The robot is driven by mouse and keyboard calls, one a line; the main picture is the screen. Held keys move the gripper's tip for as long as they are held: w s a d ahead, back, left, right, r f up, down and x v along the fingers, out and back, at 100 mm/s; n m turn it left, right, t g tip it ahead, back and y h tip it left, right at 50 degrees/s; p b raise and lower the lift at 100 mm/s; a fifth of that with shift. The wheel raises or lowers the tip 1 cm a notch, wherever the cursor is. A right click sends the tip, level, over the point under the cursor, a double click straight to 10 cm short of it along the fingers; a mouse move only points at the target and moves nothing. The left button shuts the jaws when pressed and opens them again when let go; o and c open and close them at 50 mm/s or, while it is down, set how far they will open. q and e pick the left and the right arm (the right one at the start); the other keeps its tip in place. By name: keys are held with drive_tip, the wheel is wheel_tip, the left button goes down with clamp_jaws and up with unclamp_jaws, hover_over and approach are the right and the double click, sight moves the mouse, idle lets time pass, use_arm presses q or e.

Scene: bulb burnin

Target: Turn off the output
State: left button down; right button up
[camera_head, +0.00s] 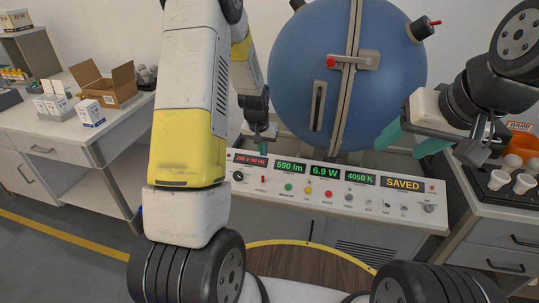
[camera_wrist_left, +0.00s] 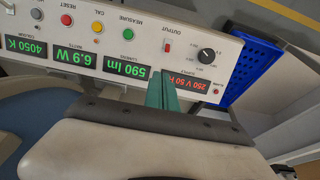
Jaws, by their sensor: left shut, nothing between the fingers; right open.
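The control panel (camera_head: 330,190) stands in front of the blue sphere. Its red OUTPUT switch (camera_head: 263,179) is near the panel's left end; it also shows in the left wrist view (camera_wrist_left: 167,47). I cannot tell which way its lever is set. The supply display (camera_head: 250,160) is lit in red with 250 V 50 Hz. My left gripper (camera_head: 265,134) is above the panel's back left edge. In the left wrist view its teal fingers (camera_wrist_left: 162,92) are shut and empty, a short way from the switch. My right gripper (camera_head: 403,148) is open and empty, above the panel's right side.
The other displays read 590 lm, 6.9 W, 4050 K and SAVED (camera_head: 402,184). A black knob (camera_head: 238,176) and several coloured buttons sit beside the switch. A blue basket (camera_wrist_left: 252,65) is beside the panel.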

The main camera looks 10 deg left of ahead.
sight(264, 170)
use_arm(q)
drive_tip(key=f, duration=0.2)
drive_tip(key=w+a+f, duration=0.1)
drive_tip(key=shift+w+f, duration=0.1)
drive_tip(key=shift+f, duration=0.2)
drive_tip(key=x, duration=1)
idle(0.3)
drive_tip(key=shift+s+t, duration=0.3)
drive_tip(key=shift+t, duration=0.1)
